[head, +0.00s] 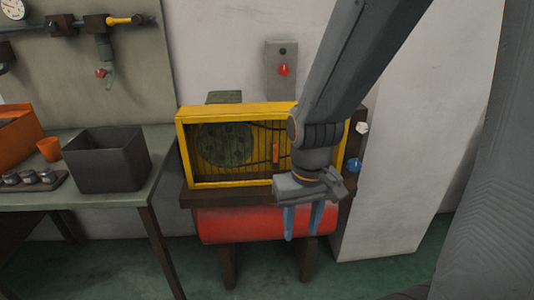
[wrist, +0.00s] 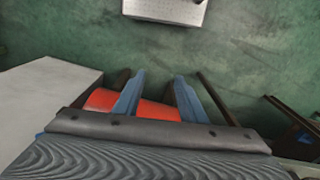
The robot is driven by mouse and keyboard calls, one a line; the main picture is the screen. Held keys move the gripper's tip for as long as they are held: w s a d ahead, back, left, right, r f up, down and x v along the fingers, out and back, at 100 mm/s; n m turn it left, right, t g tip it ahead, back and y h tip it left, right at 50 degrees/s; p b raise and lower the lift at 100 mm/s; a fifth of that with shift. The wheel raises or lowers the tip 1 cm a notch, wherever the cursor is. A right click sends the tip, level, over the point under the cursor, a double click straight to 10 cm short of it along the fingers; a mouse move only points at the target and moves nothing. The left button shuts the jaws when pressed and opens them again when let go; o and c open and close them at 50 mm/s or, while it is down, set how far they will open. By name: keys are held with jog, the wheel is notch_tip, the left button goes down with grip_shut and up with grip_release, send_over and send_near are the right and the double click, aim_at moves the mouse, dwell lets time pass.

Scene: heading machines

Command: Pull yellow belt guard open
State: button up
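The yellow belt guard (head: 233,111) is a yellow frame with a barred front, set on a brown stand above a red tank. It looks shut. A dark round wheel (head: 226,144) shows behind its bars, and a small orange handle (head: 275,153) stands upright on the front right of centre. My gripper (head: 302,238) points down in front of the stand's right part, with its two blue fingers apart and nothing between them. My arm hides the guard's right part. In the wrist view my gripper (wrist: 157,90) is open above the floor, and the guard does not show.
The red tank (head: 250,225) lies below the guard. A workbench (head: 100,204) with a dark bin (head: 107,160) and an orange cup (head: 50,149) stands left. A pale panel (head: 390,190) stands right. Green floor (wrist: 240,45) is open in front.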

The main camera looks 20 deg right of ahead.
jog(key=shift+m+t, duration=0.9)
jog(key=w+d+r+p, duration=0.1)
jog(key=w+d, duration=0.1)
jog(key=w, duration=0.2)
jog(key=w+d+r+p, duration=0.1)
jog(key=w+d, duration=0.1)
jog(key=w, duration=0.3)
jog(key=w+d+r+p, duration=0.1)
jog(key=w+d+p, duration=0.1)
jog(key=w+d, duration=0.1)
jog(key=shift+w+d+r, duration=0.1)
jog(key=shift+w+r, duration=0.2)
jog(key=shift+w, duration=0.45)
jog(key=shift+c, duration=0.5)
jog(key=w+d+r+m+t+h+p, duration=0.2)
jog(key=w+d+p, duration=0.2)
jog(key=w+d, duration=0.9)
jog(key=shift+d+p+x, duration=0.1)
jog(key=shift+p+x, duration=0.35)
jog(key=shift+x, duration=1.65)
jog(key=shift+d+p+x, duration=0.15)
jog(key=shift+p+x, duration=0.3)
jog(key=shift+x, duration=1.65)
jog(key=shift+w+r, duration=0.1)
jog(key=shift+w, duration=0.05)
grip_shut()
